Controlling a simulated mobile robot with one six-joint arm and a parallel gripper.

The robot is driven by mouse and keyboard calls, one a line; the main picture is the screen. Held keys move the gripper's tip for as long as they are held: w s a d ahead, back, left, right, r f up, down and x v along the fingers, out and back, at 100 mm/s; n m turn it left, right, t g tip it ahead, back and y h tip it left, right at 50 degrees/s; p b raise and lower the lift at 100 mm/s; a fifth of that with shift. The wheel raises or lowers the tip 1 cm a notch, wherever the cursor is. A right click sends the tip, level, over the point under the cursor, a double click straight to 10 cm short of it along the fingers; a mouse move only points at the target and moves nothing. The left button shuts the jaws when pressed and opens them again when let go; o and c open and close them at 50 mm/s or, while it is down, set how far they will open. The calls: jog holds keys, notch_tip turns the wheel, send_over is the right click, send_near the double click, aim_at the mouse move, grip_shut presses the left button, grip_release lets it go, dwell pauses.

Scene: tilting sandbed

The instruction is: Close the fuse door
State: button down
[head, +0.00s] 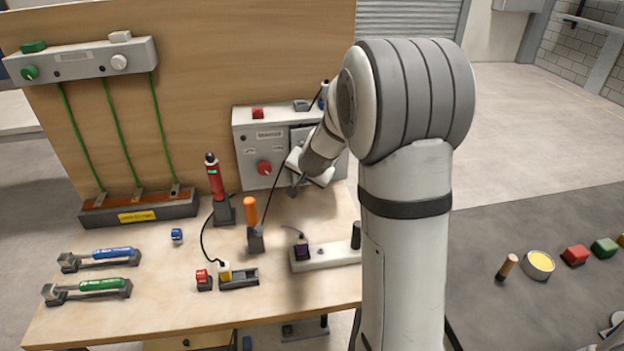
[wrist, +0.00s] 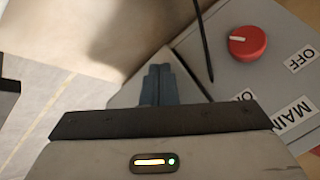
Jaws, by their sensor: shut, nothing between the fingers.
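The grey switch box (head: 263,150) stands at the back of the table, with a red knob (head: 264,168) on its front; the knob also shows in the wrist view (wrist: 247,42). A lighter panel (head: 299,134) at the box's right side looks like the fuse door, but my arm covers much of it, and I cannot tell how far it stands open. My gripper (head: 295,189) is shut and empty, low in front of the box's right part. In the wrist view the closed fingers (wrist: 158,75) lie in front of a grey surface; I cannot tell whether they touch it.
A red-handled tool (head: 216,180) and an orange-handled tool (head: 251,212) stand upright left of my gripper. A white strip with a dark plug (head: 302,248) lies in front. A thin dark cable (wrist: 204,42) runs close beside the fingers. The wooden back panel (head: 210,60) rises behind.

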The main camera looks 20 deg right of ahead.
jog(key=shift+w+a+r+p, duration=0.15)
jog(key=shift+w+a+p, duration=0.05)
jog(key=shift+w, duration=0.3)
jog(key=shift+w+a+r+p, duration=0.15)
jog(key=shift+w+p, duration=0.05)
jog(key=shift+w, duration=0.3)
jog(key=shift+w, duration=0.1)
